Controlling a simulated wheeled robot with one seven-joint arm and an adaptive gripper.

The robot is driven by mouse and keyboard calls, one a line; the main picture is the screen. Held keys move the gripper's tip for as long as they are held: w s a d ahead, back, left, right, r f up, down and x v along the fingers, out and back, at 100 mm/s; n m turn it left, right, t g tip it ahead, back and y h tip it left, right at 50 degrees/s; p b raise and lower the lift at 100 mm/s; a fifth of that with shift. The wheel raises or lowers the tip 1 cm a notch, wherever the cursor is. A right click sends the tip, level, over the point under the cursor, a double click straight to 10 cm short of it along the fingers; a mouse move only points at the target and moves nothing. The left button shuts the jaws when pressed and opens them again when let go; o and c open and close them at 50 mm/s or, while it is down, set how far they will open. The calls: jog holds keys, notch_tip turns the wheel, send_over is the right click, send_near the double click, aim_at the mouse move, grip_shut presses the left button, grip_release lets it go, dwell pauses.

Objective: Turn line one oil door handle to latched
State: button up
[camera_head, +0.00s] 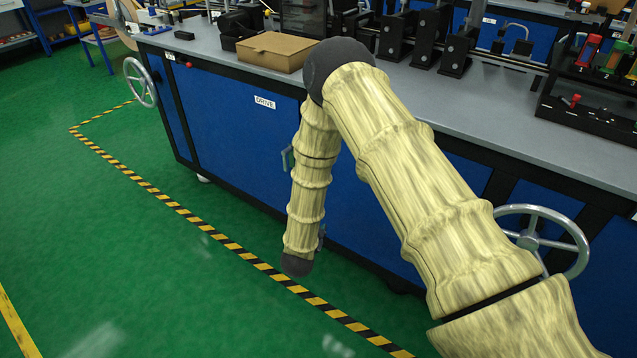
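A grey door handle (286,158) stands out from the blue cabinet front, just left of my forearm. My forearm covers part of it, so I cannot tell whether it is latched. No oil label is readable; the one sign I can read on this front says DRIVE (264,102). My arm comes in from the lower right, bends above the bench edge and hangs down in front of the blue doors. It ends in a dark joint low over the floor. My gripper is hidden behind the forearm. A small dark part at the forearm's lower right edge is unclear.
A grey bench top (215,45) carries a cardboard box (275,52) and black fixtures. Handwheels stick out at the left end (140,82) and right (540,240) of the cabinet. The green floor (110,230) left of the striped tape (200,222) is clear.

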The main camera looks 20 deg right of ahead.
jog(key=w+a+r+m+h+b, duration=0.1)
jog(key=w+r+m+h+b, duration=0.35)
jog(key=w+m, duration=0.2)
jog(key=w+r+m+h+b, duration=0.3)
jog(key=w+m+h+b, duration=0.15)
jog(key=w+m, duration=0.2)
jog(key=shift+y, duration=0.5)
jog(key=x, duration=0.3)
jog(key=b+x, duration=0.1)
jog(key=x, duration=0.2)
jog(key=b+x, duration=0.1)
jog(key=x, duration=0.3)
jog(key=shift+s+d+f, duration=0.25)
jog(key=shift+s+f, duration=0.05)
grip_shut()
